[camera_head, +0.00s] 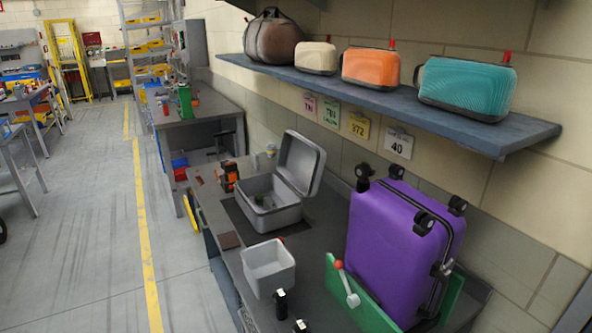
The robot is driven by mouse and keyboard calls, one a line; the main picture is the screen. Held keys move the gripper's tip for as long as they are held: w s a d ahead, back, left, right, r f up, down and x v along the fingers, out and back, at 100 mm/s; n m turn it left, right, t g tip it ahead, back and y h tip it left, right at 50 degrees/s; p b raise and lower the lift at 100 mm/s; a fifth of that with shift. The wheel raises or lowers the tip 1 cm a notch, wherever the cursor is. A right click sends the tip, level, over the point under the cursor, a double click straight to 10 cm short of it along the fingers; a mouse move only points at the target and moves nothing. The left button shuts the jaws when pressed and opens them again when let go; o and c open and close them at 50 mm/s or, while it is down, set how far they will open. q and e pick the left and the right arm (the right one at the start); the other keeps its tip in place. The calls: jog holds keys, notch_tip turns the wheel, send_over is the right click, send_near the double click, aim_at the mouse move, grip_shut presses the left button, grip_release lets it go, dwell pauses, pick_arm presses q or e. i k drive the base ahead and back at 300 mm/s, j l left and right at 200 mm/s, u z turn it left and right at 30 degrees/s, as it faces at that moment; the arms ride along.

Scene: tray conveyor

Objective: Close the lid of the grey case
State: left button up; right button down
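The grey case (268,218) sits on a dark mat on the workbench, in the middle of the view. Its lid (301,162) is open and stands raised, leaning back on the right-hand side of the case. The case's inside faces up, with something small and dark in it that I cannot make out. I can make out neither of my grippers for certain in the head view.
A grey open bin (269,267) stands in front of the case. A purple suitcase (398,250) stands to the right behind a green panel (362,305). Two small black pieces with light tops (281,303) show at the bottom, unclear what. A shelf with bags (400,105) overhangs the bench.

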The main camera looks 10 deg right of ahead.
aim_at(301, 162)
jog(key=i+j, duration=0.2)
jog(key=i+j+z, duration=0.15)
jog(key=j, duration=0.3)
jog(key=i+j, duration=0.25)
jog(key=i+j+z, duration=0.1)
jog(key=j, duration=0.3)
jog(key=i+j+z, duration=0.1)
jog(key=i+j, duration=0.35)
jog(key=j, duration=0.25)
jog(key=i+j+z, duration=0.1)
jog(key=j, duration=0.3)
jog(key=i, duration=0.05)
